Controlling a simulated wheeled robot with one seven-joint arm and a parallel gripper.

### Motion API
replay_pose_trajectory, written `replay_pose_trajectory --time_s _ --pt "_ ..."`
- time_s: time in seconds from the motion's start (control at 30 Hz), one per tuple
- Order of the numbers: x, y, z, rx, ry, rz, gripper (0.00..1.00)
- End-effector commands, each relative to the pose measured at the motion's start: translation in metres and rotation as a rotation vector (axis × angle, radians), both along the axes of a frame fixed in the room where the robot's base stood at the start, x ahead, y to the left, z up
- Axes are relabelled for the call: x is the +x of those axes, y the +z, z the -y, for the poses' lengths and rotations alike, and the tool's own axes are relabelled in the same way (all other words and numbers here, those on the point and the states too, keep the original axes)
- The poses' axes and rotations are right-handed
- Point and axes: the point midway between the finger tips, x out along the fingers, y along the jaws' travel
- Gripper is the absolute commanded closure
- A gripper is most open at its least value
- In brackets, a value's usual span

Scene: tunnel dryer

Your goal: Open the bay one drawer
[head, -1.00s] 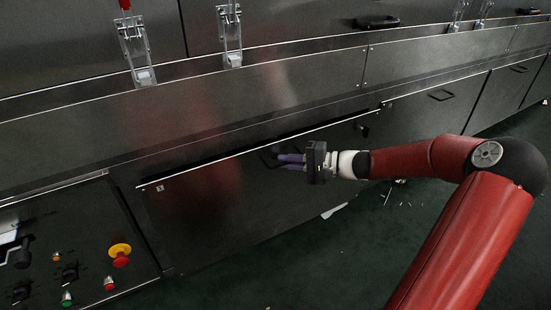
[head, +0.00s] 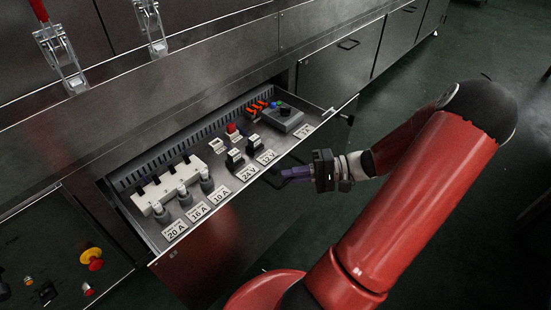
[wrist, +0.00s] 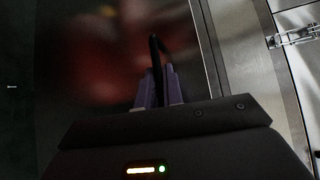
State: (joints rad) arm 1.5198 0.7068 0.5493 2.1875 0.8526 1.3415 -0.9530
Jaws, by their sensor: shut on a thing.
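The bay one drawer (head: 205,229) stands pulled out from the dryer's front in the head view, its inside showing. Its front panel (wrist: 95,55) fills much of the wrist view as a dark, reddish, blurred surface. My gripper (head: 284,176) is at the drawer's front, with its purple fingers on the black handle. In the wrist view the fingers (wrist: 159,92) are shut on the dark handle bar (wrist: 155,52), which rises between them. Part of the handle is hidden by the fingers.
The drawer holds fuses (head: 183,194), labels such as 20 A, switches (head: 252,144) and a grey box with a knob (head: 283,117). A control panel with a yellow-and-red stop button (head: 92,257) is at lower left. Another closed drawer (head: 345,60) is beyond. Green floor (head: 405,85) is open at right.

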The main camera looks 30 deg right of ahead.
Motion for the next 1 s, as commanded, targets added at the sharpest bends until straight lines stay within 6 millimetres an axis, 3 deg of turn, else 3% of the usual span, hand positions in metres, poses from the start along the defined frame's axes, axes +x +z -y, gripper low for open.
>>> replay_pose_trajectory --time_s 0.23,0.73,0.77,0.8,1.0 --pt "-0.024 0.001 0.006 -0.001 0.001 -0.001 1.0" --pt "-0.029 0.0 0.008 -0.001 0.001 0.0 1.0" --pt "-0.029 0.0 0.008 -0.001 0.001 0.0 0.88" --pt "-0.029 0.0 0.008 -0.001 0.001 0.0 0.83" --pt "-0.029 0.0 0.008 -0.001 0.0 0.0 0.83"
